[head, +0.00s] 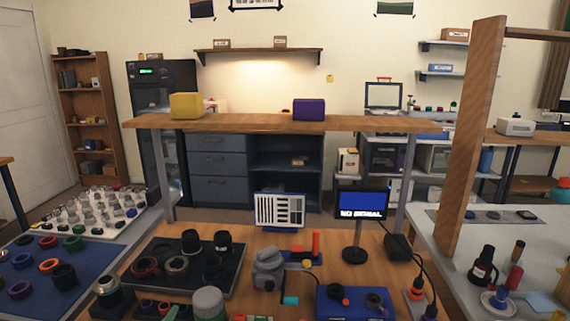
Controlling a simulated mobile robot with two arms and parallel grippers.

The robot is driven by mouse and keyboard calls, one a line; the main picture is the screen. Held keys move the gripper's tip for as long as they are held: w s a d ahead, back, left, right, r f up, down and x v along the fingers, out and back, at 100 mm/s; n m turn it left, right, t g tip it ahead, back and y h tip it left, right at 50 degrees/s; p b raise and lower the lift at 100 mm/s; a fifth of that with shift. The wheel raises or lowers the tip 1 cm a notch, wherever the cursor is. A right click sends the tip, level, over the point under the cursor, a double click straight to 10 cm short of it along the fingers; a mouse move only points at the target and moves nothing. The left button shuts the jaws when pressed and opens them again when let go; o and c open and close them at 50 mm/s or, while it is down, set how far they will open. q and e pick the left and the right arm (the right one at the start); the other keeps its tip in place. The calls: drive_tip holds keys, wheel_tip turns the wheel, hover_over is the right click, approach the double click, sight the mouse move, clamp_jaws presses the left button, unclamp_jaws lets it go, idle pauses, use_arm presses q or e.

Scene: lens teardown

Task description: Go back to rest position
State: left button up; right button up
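Neither of my grippers shows in the head view, and no arm of mine can be made out. The wooden workbench (330,242) fills the lower middle of the picture. A black tray (146,272) on it holds several dark lens parts, some standing upright and one with a red ring. A grey device (268,268) stands right of the tray, beside an orange upright piece (316,243). A blue box (352,308) with dark round parts on top is at the front edge of the picture.
A small screen (361,204) on a stand and a striped chart (279,210) stand on the bench. A wooden post (470,140) rises at right. A blue mat (38,290) with colored rings lies at left. A raised shelf (250,123) crosses behind, carrying yellow (186,105) and purple (309,109) boxes.

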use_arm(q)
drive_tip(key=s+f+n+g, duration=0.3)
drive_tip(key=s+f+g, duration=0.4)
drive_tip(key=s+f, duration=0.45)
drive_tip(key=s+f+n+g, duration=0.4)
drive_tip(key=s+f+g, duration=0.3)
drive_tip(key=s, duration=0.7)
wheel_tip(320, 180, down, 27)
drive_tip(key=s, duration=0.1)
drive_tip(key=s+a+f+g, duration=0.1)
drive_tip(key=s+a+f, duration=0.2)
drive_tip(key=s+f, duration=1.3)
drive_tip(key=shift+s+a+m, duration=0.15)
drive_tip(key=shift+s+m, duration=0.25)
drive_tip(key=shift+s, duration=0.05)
